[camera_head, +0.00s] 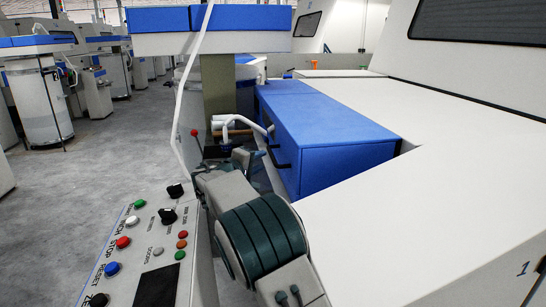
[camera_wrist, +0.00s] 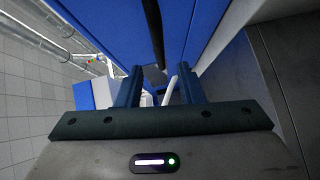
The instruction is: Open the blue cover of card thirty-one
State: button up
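The blue cover (camera_head: 335,130) is a long box-shaped panel set into the white machine body, and it looks shut. A black bar handle (camera_head: 276,154) is on its left face. My gripper (camera_head: 258,160) is just left of the handle, partly hidden by my arm. In the wrist view, the two dark teal fingers (camera_wrist: 160,72) are spread apart. The black handle (camera_wrist: 153,30) runs down from the top edge toward the gap between them, with room visible on both sides. The blue cover surface (camera_wrist: 105,35) fills the area behind. I cannot tell contact with the handle.
A control panel (camera_head: 150,240) with coloured buttons and dark knobs stands left of my arm. White machine top (camera_head: 430,200) lies to the right, with a partial "1" at the edge. A post and white hose (camera_head: 235,122) stand behind my gripper. Grey floor (camera_head: 100,150) is open at left.

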aim_at(272, 154)
jog(key=x, duration=0.8)
jog(key=shift+p, duration=0.35)
jog(key=shift+r, duration=0.1)
grip_shut()
